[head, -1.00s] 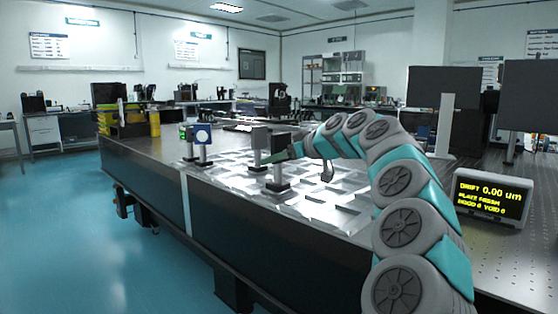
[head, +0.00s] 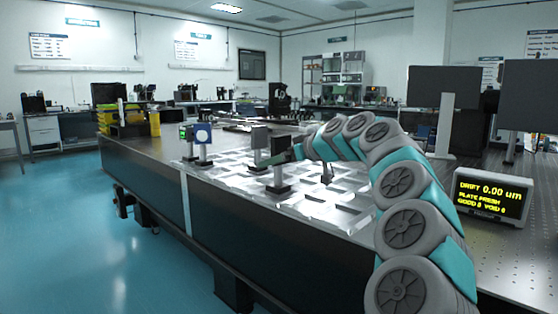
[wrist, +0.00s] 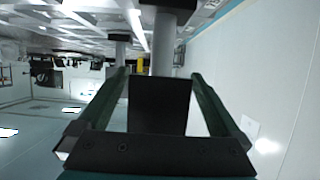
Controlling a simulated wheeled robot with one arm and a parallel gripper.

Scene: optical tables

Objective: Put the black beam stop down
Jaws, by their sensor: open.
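The black beam stop (head: 281,144) stands upright on a post and base on the bright plate of the optical table (head: 225,217). My gripper (head: 294,152) is at its right side, level with the black head. In the wrist view the picture is turned over, and the beam stop's black plate (wrist: 160,103) lies between the two green fingers of my gripper (wrist: 157,80). The fingers are open, with a clear gap on the right of the plate; on the left I cannot tell whether they touch. The post runs up to a dark base at the top of that view.
A grey square mount (head: 260,138) on a post stands just left of the beam stop. A drift display (head: 492,196) and monitors are at the right. The table's front edge is close.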

